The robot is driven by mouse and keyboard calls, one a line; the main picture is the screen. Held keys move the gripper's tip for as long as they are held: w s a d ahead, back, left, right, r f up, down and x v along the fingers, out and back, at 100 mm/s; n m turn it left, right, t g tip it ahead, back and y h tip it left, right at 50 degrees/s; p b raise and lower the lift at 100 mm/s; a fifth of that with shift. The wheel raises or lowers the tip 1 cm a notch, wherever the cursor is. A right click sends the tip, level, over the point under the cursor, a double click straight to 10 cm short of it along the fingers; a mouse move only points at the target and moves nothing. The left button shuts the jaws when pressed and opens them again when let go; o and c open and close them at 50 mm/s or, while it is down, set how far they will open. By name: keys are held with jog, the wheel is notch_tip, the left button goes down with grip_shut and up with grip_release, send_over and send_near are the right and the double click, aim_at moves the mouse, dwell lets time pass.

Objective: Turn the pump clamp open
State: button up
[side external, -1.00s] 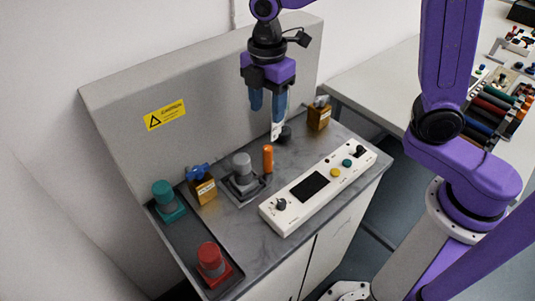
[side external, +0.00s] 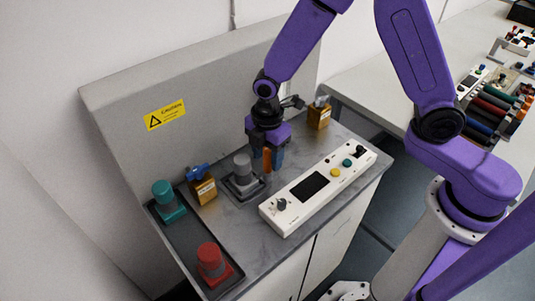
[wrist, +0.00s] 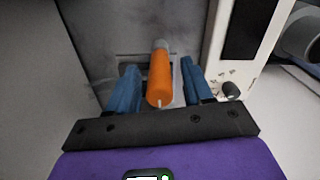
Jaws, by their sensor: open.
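An orange handle (side external: 267,160), which looks like the pump clamp's lever, stands up from the grey worktop beside a grey cylinder on a square base (side external: 243,174). No label on it can be read. My gripper (side external: 268,158) is down at the handle, pointing at the worktop. In the wrist view, the orange handle (wrist: 159,80) lies between the two blue fingers of my gripper (wrist: 160,88). The fingers are open, with a gap showing on each side of the handle. The handle's foot is partly hidden behind its near end.
A white control panel (side external: 297,207) with a dark screen, knobs and buttons lies close to the right. Brown valve blocks with a blue handle (side external: 204,189) and a grey handle (side external: 319,115) stand at the back. Teal (side external: 164,200) and red (side external: 211,261) cylinders stand in a left tray.

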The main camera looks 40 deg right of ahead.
jog(key=shift+f, duration=0.1)
grip_shut()
jog(key=shift+m, duration=0.3)
jog(key=m, duration=1.3)
jog(key=shift+w+m, duration=0.1)
jog(key=shift+m, duration=2)
